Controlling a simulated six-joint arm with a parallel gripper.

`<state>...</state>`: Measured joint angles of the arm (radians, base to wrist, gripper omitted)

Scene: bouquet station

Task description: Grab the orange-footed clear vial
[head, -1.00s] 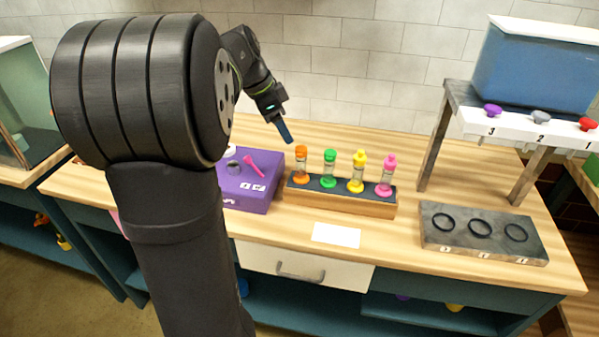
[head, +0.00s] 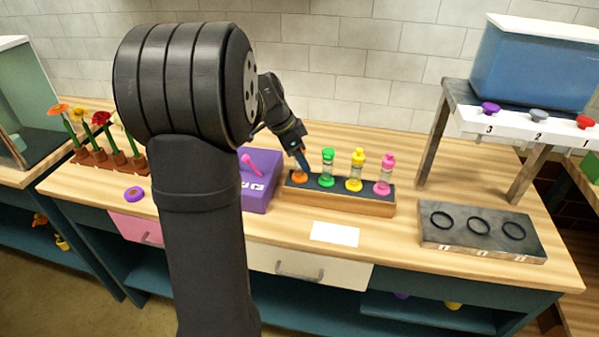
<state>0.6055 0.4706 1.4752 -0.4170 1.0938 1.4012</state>
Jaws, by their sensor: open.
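The orange-footed clear vial (head: 300,178) stands at the left end of a wooden rack (head: 340,201) with a dark top. Only its orange foot shows clearly; its upper part is hidden behind my gripper.
A purple box (head: 257,190) stands just left of the rack. A grey block with three dark rings (head: 480,232) lies at the right, below a stand with a blue tank (head: 535,65). Potted flowers (head: 103,140) stand at the far left. A white card (head: 335,232) lies in front.

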